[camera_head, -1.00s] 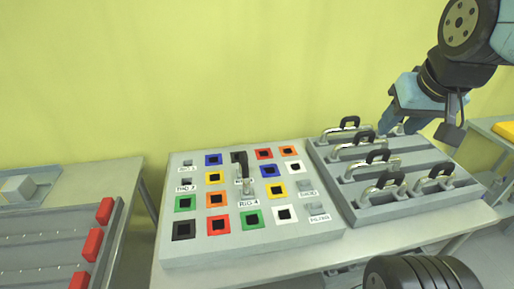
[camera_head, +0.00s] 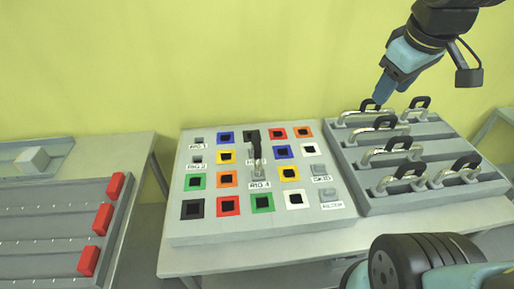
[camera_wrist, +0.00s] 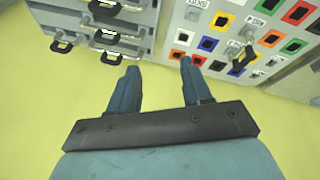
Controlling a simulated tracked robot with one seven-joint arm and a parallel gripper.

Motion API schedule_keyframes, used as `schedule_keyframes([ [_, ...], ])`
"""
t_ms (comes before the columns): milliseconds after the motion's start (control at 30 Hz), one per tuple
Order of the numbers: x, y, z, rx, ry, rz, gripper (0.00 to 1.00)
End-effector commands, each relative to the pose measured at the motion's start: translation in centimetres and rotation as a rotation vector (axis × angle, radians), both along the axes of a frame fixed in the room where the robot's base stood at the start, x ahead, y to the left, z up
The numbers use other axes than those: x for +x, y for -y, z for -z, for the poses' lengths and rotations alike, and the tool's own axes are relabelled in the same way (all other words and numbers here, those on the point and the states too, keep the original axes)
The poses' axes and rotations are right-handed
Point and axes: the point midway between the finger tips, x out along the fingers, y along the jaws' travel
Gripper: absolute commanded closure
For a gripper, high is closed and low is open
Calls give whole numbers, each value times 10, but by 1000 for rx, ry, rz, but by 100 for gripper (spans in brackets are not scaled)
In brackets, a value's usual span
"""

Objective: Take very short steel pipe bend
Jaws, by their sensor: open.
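Several steel pipe bends with black handles stand in a grey rack (camera_head: 428,197) at the right of the head view. Two shorter bends stand at its right side: one at the back (camera_head: 408,113) and one at the front (camera_head: 440,180). Longer bends stand in rows to their left, such as the third-row bend (camera_head: 372,157). I cannot tell for sure which is the very short one. My gripper (camera_head: 384,93) is above the back of the rack, fingers pointing down. In the wrist view my gripper (camera_wrist: 158,68) is open and empty, with the rack (camera_wrist: 72,17) beyond its left finger.
A sloped panel (camera_head: 172,225) with coloured square sockets stands left of the rack. One black-handled piece (camera_head: 256,150) stands upright in it. At far left is a grey tray (camera_head: 50,225) with red blocks (camera_head: 103,219). A yellow wall (camera_head: 200,60) is behind.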

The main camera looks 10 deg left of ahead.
Motion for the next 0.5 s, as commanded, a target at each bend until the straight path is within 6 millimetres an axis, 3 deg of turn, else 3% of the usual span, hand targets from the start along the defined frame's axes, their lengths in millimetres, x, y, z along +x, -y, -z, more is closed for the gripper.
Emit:
schedule_keyframes([
  [200, 35, -56, 9, -233, -122, -603, 51],
  [500, 64, -146, 35, -476, -264, -1464, 51],
])
